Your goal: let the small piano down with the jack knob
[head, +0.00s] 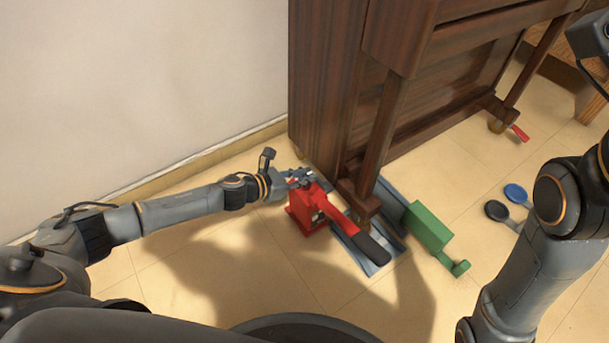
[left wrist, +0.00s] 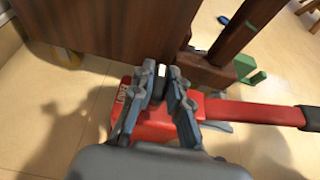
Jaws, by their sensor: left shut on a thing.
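The small piano (head: 328,90) is a dark wooden upright by the wall; its side also shows in the left wrist view (left wrist: 100,30). A red jack (head: 303,212) with a long black-gripped handle (head: 372,246) stands at its near leg. My left gripper (head: 300,178) is shut at the wall-side end of the jack. In the left wrist view its fingers (left wrist: 160,75) close on a small dark knob with a pale top, the jack knob (left wrist: 161,72). The jack's red body (left wrist: 150,122) lies beneath the fingers. My right arm is at the right; its gripper is out of view.
A green block (head: 427,226) with a knobbed arm sits beside the jack's grey rails. A blue disc (head: 515,193) and a black disc (head: 497,210) lie to its right. A far caster has a red lever (head: 519,132).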

